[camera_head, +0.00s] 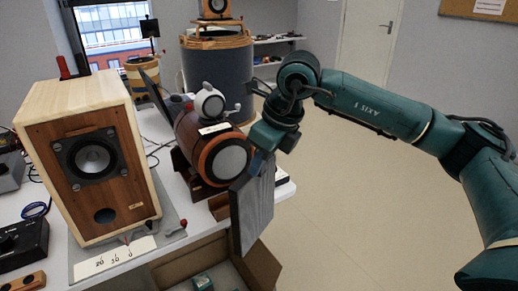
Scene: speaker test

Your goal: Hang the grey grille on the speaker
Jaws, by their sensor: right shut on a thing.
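The speaker (125,185) is a pale wooden box with a darker wood front, a round driver and a port hole below it. It stands upright at the left of the white table, and its front is bare. My right gripper (262,158), at the end of the teal arm, is shut on the top edge of the grey grille (253,210). The grille is a flat panel that hangs roughly upright and is seen at a steep angle. It is beyond the table's front edge, right of the speaker and well apart from it. My left gripper is not in view.
An open cardboard box (262,268) is below the grille. A marked card (113,256) lies before the speaker. A black device (22,245) is at left. Open floor lies at right.

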